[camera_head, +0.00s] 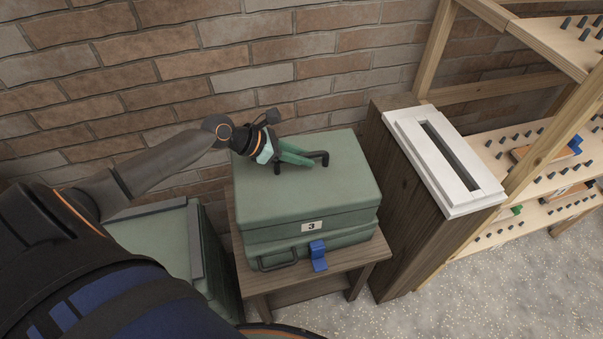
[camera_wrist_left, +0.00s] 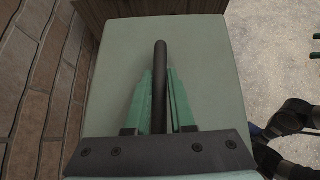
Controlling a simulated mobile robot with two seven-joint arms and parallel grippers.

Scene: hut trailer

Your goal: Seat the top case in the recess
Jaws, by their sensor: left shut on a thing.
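The top case (camera_head: 290,195) is a green box with a label "3" on its front. It rests on a lower green case (camera_head: 258,243) with a black front handle and a blue latch (camera_head: 318,255). My left gripper (camera_head: 303,158) is shut on the dark bar handle on top of the top case. In the left wrist view, the green fingers lie on both sides of the handle (camera_wrist_left: 160,75), above the flat lid (camera_wrist_left: 205,60). Any recess under the top case is hidden, and I cannot tell whether it is fully seated.
A wooden stand (camera_head: 357,268) carries the cases, close to a brick wall. Another green case (camera_head: 160,240) stands left. To the right is a dark wooden cabinet (camera_head: 405,225) with a white slotted top (camera_head: 400,125), then pegged shelves (camera_head: 530,150).

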